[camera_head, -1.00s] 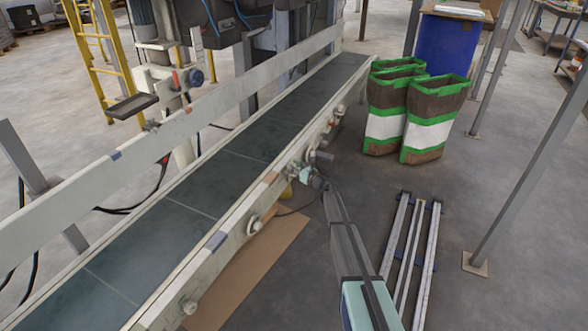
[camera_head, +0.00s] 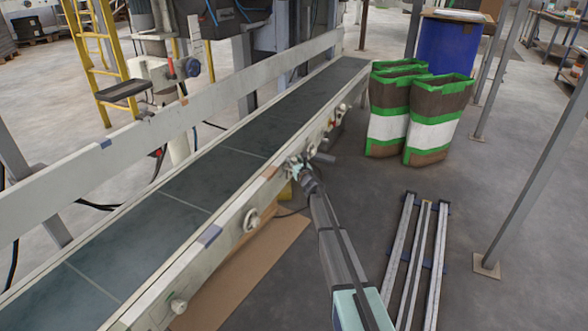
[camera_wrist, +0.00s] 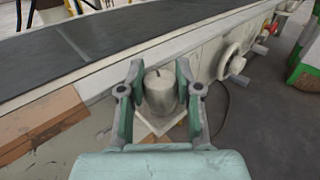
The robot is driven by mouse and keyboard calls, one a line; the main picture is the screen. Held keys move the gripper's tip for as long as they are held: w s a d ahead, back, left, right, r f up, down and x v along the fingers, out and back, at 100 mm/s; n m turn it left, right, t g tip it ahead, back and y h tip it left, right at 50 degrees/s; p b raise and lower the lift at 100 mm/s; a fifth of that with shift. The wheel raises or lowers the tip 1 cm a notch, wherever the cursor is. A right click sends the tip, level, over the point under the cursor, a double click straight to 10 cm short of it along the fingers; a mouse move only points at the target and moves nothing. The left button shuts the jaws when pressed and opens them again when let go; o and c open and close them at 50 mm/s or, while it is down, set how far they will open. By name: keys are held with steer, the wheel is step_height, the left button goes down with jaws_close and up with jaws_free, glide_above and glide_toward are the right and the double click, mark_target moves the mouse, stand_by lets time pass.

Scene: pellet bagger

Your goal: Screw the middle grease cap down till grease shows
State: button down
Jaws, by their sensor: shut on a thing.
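A pale grey metal grease cap (camera_wrist: 160,92) with a small dark mark on its top stands between my fingers in the wrist view. It sits on a light plate (camera_wrist: 160,127) on the conveyor's side. My gripper (camera_wrist: 159,85) is shut on this cap, one green-and-grey finger on each side. In the head view my gripper (camera_head: 296,168) is at the conveyor's near side rail, beyond another round fitting (camera_head: 251,219), and it hides most of the cap. I see no grease around the cap.
The conveyor belt (camera_head: 190,185) runs diagonally behind the rail. A round wheel-like fitting (camera_wrist: 229,61) sticks out to the right of the cap. Filled bags (camera_head: 435,120) and a blue drum (camera_head: 447,45) stand at the back right. Metal rails (camera_head: 420,250) lie on the floor.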

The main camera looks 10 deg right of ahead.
steer(key=shift+f+m+h+b, duration=0.35)
steer(key=shift+m+h+b, duration=0.4)
steer(key=shift+b, duration=2.8)
steer(key=shift+a+r+h+b, duration=0.15)
steer(key=shift+h+b, duration=0.3)
steer(key=shift+b, duration=0.8)
steer(key=shift+w+r+b, duration=0.1)
steer(key=shift+r+b, duration=0.15)
steer(key=shift+b, duration=0.15)
steer(key=c, duration=0.8)
jaws_free()
steer(key=shift+o, duration=0.2)
steer(key=s+d, duration=0.1)
steer(key=s, duration=1.1)
